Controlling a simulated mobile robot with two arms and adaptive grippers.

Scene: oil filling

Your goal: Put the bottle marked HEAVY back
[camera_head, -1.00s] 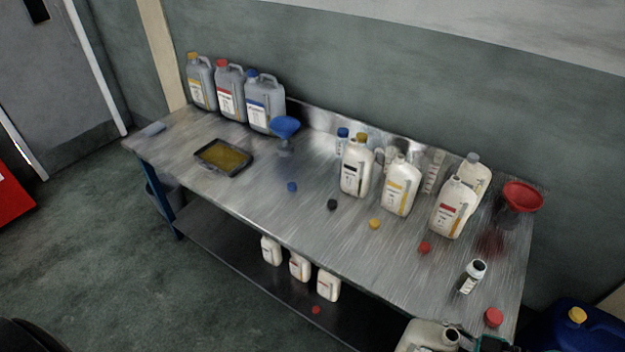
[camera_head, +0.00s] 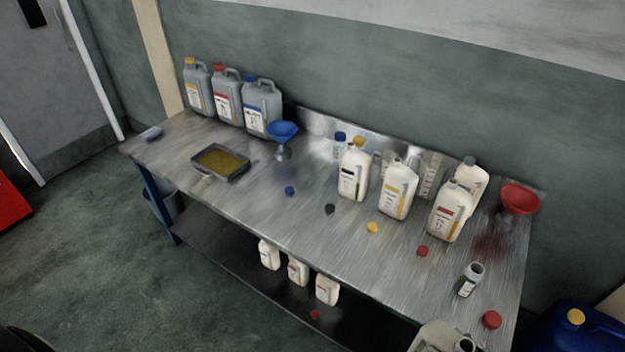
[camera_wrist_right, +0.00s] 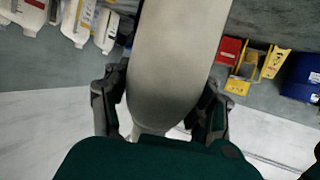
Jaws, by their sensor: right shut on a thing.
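A large off-white bottle (camera_head: 437,338) shows at the bottom edge of the head view, in front of the table, with its lower part cut off. In the right wrist view my right gripper (camera_wrist_right: 160,115) is shut on this pale bottle (camera_wrist_right: 175,60), a finger on each side. No label shows on its visible side, so I cannot read HEAVY on it. Similar white bottles with black (camera_head: 354,174), yellow (camera_head: 396,192) and red (camera_head: 449,212) label bands stand upright on the metal table (camera_head: 300,220). Their small print is unreadable. My left gripper is not in view.
A small open bottle (camera_head: 470,280) and a red cap (camera_head: 491,320) are near the table's right end. A red funnel (camera_head: 519,199) stands behind. Grey jugs (camera_head: 262,105), a blue funnel (camera_head: 283,131) and an oil tray (camera_head: 220,162) are at left. Small bottles stand on the lower shelf (camera_head: 230,255).

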